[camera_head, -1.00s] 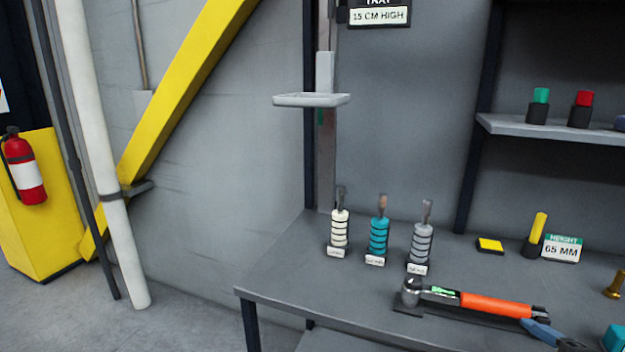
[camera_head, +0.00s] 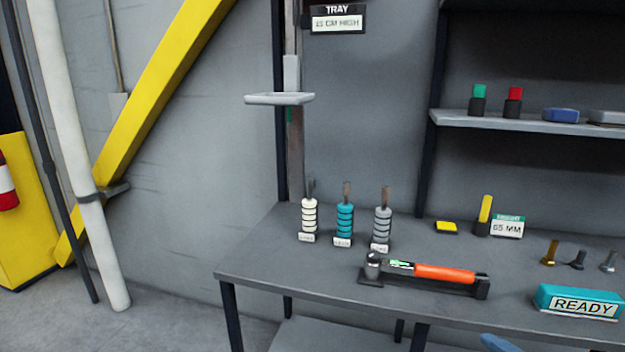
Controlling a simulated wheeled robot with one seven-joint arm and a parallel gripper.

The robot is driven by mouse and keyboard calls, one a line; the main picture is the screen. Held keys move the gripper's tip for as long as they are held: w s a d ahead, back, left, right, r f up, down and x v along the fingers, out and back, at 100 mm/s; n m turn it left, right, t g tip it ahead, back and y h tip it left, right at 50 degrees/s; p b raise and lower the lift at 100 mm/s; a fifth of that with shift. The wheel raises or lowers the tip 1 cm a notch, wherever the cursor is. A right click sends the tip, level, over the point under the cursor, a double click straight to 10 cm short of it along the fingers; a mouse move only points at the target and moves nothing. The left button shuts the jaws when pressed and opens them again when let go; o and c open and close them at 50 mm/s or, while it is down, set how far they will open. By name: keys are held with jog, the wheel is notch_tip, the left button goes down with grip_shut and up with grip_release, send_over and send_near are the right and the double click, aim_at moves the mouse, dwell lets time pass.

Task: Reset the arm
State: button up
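My gripper is not clearly in view. A small blue piece (camera_head: 498,343) shows at the bottom edge, in front of the workbench; it may be part of my arm, but I cannot tell. The workbench (camera_head: 290,268) fills the lower right. A torque wrench with an orange handle (camera_head: 445,273) lies across it. A teal block marked READY (camera_head: 580,302) sits at the front right.
White (camera_head: 309,219), teal (camera_head: 345,224) and grey (camera_head: 382,227) ringed tools stand on the bench. A small tray (camera_head: 280,99) sticks out from a post. A shelf (camera_head: 530,124) holds several items. Bolts (camera_head: 549,253) stand at right. Floor at lower left is clear.

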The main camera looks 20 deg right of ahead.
jog(key=s+a+f+n, duration=0.4)
jog(key=s+a+n, duration=0.3)
jog(key=s+a, duration=0.55)
jog(key=s+a+r+n+y, duration=0.1)
jog(key=s+a+r+n, duration=0.2)
jog(key=s+n, duration=0.3)
jog(key=s+a+r+n+t, duration=0.1)
jog(key=s+a+r+n, duration=0.2)
jog(key=s+r+n, duration=0.3)
jog(key=s+n, duration=0.1)
jog(key=s, duration=0.2)
jog(key=shift+s+a+r+n+y, duration=0.15)
jog(key=shift+s+r+n+y, duration=0.15)
jog(key=shift+y, duration=0.1)
